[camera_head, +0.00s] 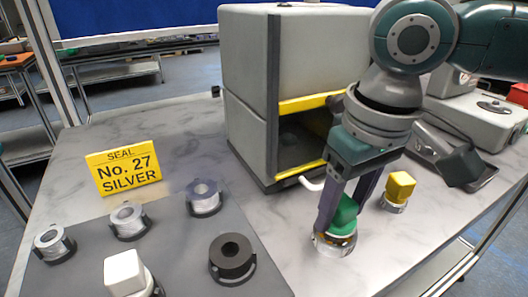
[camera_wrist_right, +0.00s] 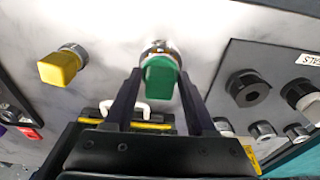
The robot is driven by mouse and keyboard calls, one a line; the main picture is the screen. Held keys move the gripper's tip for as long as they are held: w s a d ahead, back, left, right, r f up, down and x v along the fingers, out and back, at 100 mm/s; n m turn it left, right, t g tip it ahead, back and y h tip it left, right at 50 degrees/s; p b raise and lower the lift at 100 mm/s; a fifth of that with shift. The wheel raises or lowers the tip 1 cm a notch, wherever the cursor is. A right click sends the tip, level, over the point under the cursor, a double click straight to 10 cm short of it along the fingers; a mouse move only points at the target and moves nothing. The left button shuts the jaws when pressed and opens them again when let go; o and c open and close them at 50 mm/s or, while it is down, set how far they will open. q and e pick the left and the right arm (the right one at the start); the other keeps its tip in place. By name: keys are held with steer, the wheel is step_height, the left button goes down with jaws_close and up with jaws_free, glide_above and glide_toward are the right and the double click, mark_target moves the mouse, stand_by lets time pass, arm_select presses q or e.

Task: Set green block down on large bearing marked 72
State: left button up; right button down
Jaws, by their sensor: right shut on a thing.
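My right gripper (camera_head: 341,222) is shut on the green block (camera_head: 345,211), with a finger on either side of it. The green block also shows between the fingers in the right wrist view (camera_wrist_right: 160,76). A silver bearing (camera_head: 334,246) is directly under the block on the table; its top is mostly covered by block and fingers. The block looks at or very close to its top, but I cannot tell whether they touch. No 72 marking is readable. My left gripper is not in view.
A yellow block (camera_head: 400,184) sits on a smaller ring to the right. A dark mat (camera_head: 188,240) at left holds several rings, a black ring (camera_head: 232,259) and a white block (camera_head: 124,272). A yellow sign (camera_head: 123,166) reads "SEAL No. 27 SILVER". A grey machine (camera_head: 250,110) stands behind.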

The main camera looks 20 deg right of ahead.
steer(key=shift+f+p, duration=0.45)
steer(key=shift+f, duration=0.2)
stand_by(0.6)
steer(key=shift+c, duration=0.7)
jaws_free()
steer(key=shift+o, duration=0.7)
steer(key=shift+f, duration=0.1)
step_height(320, 180, up, 8)
steer(key=p, duration=0.9)
steer(key=shift+f+p, duration=0.15)
steer(key=shift+p, duration=0.2)
steer(key=shift+f, duration=0.1)
